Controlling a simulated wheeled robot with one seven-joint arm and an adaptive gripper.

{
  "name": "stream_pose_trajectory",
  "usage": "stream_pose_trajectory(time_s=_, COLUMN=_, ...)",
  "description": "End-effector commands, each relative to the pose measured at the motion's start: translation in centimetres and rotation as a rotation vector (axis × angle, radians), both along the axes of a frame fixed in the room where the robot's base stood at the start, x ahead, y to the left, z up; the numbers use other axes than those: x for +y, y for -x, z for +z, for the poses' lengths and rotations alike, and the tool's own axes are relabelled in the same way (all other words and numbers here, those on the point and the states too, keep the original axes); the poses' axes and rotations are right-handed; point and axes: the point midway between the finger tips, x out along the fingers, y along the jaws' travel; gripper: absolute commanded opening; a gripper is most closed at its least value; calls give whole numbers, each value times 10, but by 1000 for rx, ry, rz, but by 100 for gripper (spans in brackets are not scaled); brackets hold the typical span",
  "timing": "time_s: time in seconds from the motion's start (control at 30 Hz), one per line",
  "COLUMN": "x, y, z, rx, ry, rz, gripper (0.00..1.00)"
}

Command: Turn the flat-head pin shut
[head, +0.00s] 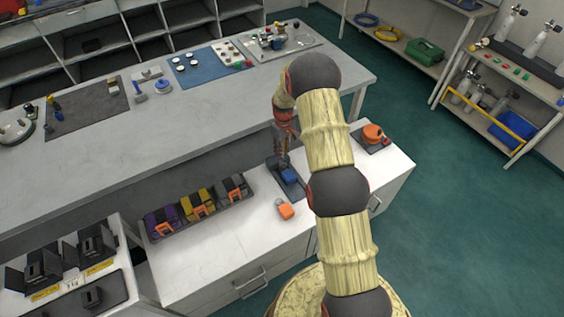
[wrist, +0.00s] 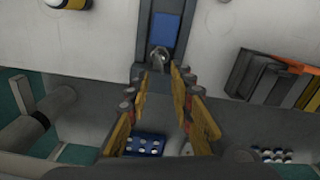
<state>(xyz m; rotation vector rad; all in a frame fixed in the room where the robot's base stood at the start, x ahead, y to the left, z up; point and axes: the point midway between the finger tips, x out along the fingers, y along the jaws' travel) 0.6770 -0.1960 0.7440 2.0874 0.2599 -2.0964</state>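A dark grey panel plate (wrist: 143,45) lies on the white counter and carries a blue block (wrist: 166,32). In the head view the blue block (head: 290,176) shows just below my gripper (head: 283,163). A small round metallic piece (wrist: 158,56), probably the flat-head pin, sits at the end of the plate beside the blue block. In the wrist view my gripper (wrist: 160,76) has its two fingers apart with nothing seen held between them. The fingertips are close to the metallic piece; I cannot tell whether they touch it. In the head view my gripper and arm hide the pin.
A tray (head: 168,236) of purple, yellow and grey blocks stands left on the low white counter. An orange tag (head: 286,210) lies in front of the plate, and an orange knob (head: 373,132) on a dark base stands right. The long workbench (head: 200,115) runs behind.

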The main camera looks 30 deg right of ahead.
Motion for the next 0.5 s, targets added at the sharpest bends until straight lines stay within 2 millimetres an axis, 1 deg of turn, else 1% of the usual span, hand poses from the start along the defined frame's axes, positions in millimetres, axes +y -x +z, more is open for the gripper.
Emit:
stream_pose_trajectory(time_s=0.1, x=0, y=-1, z=0, rx=-4, ry=0, rz=164, gripper=23)
stream_pose_trajectory(time_s=0.2, x=0, y=-1, z=0, rx=-5, ry=1, rz=249, gripper=23)
stream_pose_trajectory(time_s=0.27, x=0, y=-1, z=-1, rx=-4, ry=1, rz=275, gripper=23)
stream_pose_trajectory(time_s=0.37, x=0, y=-1, z=-8, rx=-4, ry=0, rz=291, gripper=23)
stream_pose_trajectory(time_s=0.5, x=0, y=0, z=-28, rx=-3, ry=-1, rz=290, gripper=23)
